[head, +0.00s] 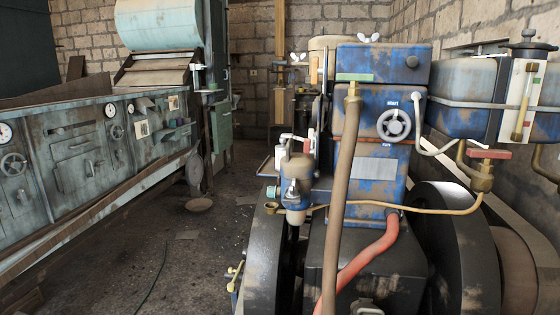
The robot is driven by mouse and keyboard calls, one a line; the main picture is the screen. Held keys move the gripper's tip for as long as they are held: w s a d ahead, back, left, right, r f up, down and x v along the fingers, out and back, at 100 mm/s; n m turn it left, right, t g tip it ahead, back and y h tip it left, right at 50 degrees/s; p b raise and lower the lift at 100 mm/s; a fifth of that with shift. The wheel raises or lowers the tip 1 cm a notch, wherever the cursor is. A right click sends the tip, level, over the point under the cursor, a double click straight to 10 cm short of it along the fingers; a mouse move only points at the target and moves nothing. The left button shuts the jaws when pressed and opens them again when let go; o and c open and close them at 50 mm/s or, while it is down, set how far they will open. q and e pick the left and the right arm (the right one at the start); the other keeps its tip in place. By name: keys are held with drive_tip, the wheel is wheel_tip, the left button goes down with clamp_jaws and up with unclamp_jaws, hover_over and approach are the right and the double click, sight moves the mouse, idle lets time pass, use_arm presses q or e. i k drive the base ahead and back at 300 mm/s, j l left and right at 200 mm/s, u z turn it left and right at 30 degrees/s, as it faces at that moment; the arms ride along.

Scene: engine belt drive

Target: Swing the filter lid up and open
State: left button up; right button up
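A blue engine (375,125) stands right of centre. Its topmost blue box (384,65) looks like the filter housing with its lid. The box sits level on the body below, and its top looks shut. Neither of my grippers shows in the head view.
A tan hose (342,200) rises in front of the engine, and a red hose (368,258) curves below. A blue tank (463,82) is at right, above black flywheels (458,245). The floor (185,255) at left is mostly clear.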

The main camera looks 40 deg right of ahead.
sight(300, 166)
drive_tip(key=z, duration=1.2)
